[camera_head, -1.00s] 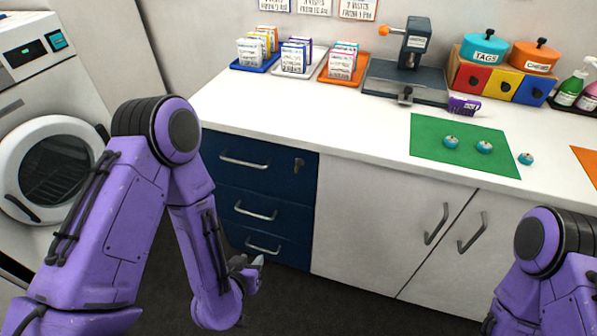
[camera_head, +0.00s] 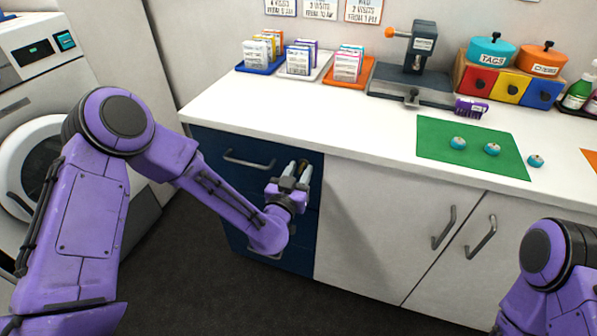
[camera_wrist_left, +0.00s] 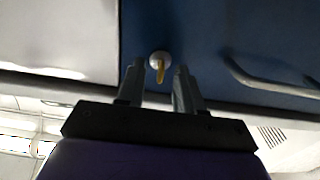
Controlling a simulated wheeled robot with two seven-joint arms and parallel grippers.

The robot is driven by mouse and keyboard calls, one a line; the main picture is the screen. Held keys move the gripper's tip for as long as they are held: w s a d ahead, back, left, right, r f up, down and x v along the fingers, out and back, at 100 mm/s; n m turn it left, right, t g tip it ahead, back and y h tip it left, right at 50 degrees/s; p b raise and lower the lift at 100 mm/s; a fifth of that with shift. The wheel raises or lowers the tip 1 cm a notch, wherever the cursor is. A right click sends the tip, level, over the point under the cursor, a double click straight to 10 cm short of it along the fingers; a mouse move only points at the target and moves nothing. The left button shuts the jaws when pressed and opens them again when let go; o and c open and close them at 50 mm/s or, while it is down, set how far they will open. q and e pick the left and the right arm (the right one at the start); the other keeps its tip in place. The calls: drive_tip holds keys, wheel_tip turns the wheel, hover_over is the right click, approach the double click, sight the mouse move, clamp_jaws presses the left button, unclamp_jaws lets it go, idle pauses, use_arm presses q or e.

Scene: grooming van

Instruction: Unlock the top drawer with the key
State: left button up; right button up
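The top drawer (camera_head: 215,148) is dark blue with a silver bar handle (camera_head: 249,160) and looks closed. In the left wrist view, upside down, a yellow key (camera_wrist_left: 159,72) stands in a round silver lock (camera_wrist_left: 158,58) on the drawer front (camera_wrist_left: 205,35). My left gripper (camera_head: 298,171) is at the drawer's right end, facing the lock. In the wrist view its fingers (camera_wrist_left: 158,84) are apart, one on each side of the key, with gaps to it. The key is mostly hidden by the fingers in the head view. My right gripper is out of view.
White cabinet doors (camera_head: 385,215) adjoin the drawers on the right. The white countertop (camera_head: 300,120) above carries trays of packets (camera_head: 345,72), a press (camera_head: 415,75) and a green mat (camera_head: 440,152). A washing machine (camera_head: 40,60) stands left. The dark floor in front looks clear.

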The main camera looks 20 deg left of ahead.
use_arm(q)
clamp_jaws()
drive_tip(key=n+b, duration=0.1)
drive_tip(key=n, duration=0.3)
drive_tip(key=shift+f+n, duration=0.15)
drive_tip(key=shift+n, duration=0.25)
drive_tip(key=shift+a+n+b, duration=0.1)
drive_tip(key=shift+n+b, duration=2.1)
drive_tip(key=shift+n, duration=4.4)
unclamp_jaws()
